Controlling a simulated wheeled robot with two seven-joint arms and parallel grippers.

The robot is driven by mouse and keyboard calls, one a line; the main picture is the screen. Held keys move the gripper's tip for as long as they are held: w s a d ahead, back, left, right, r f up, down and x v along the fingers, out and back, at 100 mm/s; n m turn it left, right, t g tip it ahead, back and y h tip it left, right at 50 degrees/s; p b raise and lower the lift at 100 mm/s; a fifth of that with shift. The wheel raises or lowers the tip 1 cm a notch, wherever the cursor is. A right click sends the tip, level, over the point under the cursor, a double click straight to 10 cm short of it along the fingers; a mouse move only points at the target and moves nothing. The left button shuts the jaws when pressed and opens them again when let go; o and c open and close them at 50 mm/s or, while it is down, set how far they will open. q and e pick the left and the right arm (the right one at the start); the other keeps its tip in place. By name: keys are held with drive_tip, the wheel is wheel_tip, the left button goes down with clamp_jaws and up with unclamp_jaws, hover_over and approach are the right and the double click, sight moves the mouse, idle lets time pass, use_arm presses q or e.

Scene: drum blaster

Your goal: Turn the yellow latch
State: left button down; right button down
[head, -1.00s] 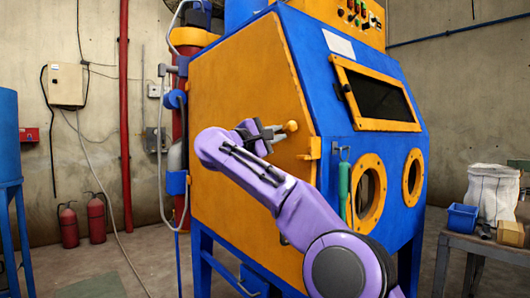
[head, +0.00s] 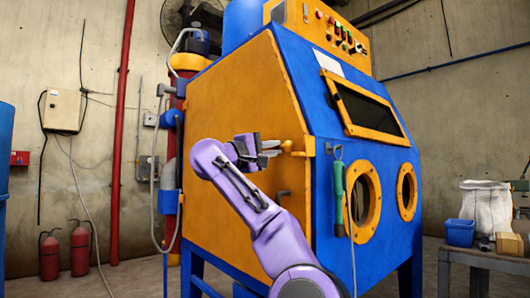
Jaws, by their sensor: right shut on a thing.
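The yellow latch (head: 287,146) is on the orange side door of the blue and orange blast cabinet, near the door's front edge. Its rounded end points left, about level with the small orange bracket (head: 309,147) beside it. My right gripper (head: 274,149) comes in from the left side of the latch, with its fingers shut on the latch's end. The fingers hide part of it. My left gripper is not in view.
The orange door (head: 235,95) lies close behind my right arm. A green-handled tool (head: 338,198) hangs on the cabinet front, right of the latch. A table (head: 480,258) with a blue bin (head: 460,232) stands at the far right. Fire extinguishers (head: 80,248) stand at the left.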

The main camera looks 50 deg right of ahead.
drive_tip(key=shift+d+f, duration=0.1)
drive_tip(key=c, duration=1.1)
unclamp_jaws()
drive_tip(key=shift+s+d, duration=0.1)
drive_tip(key=b+v, duration=0.1)
drive_tip(key=v, duration=0.9)
drive_tip(key=shift+a+b, duration=0.35)
